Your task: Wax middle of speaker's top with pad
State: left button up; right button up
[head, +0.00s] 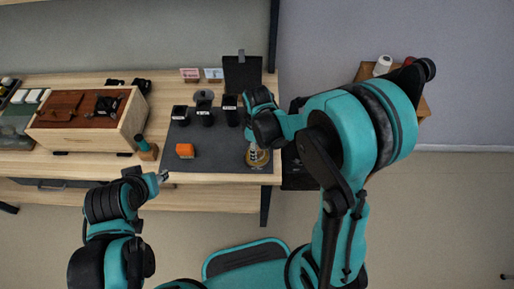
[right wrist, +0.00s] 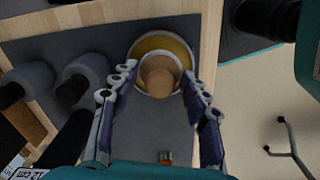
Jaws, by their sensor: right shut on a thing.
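The speaker looks to be the light wooden box (head: 85,139) at the left of the table in the head view, with a reddish-brown top (head: 66,106) bearing dark items. My right gripper (right wrist: 160,82) is shut on the pad, whose round wooden knob (right wrist: 159,74) shows between the fingers in the right wrist view. The pad is at a round yellow-rimmed dish (right wrist: 174,45); its underside is hidden. The dish also shows at the dark mat's right front in the head view (head: 264,160). My left gripper (head: 163,177) is by the table's front edge, apart from everything; its opening is too small to judge.
A teal-handled tool (head: 141,143) stands on a wooden block between speaker and mat. A dark upright panel (head: 242,75) is behind.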

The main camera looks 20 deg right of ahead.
jog(key=shift+f+b, duration=0.55)
dwell(1.4)
jog(key=shift+r, duration=0.15)
jog(key=shift+r+p, duration=2.7)
jog(key=shift+r, duration=0.75)
jog(key=shift+f, duration=0.15)
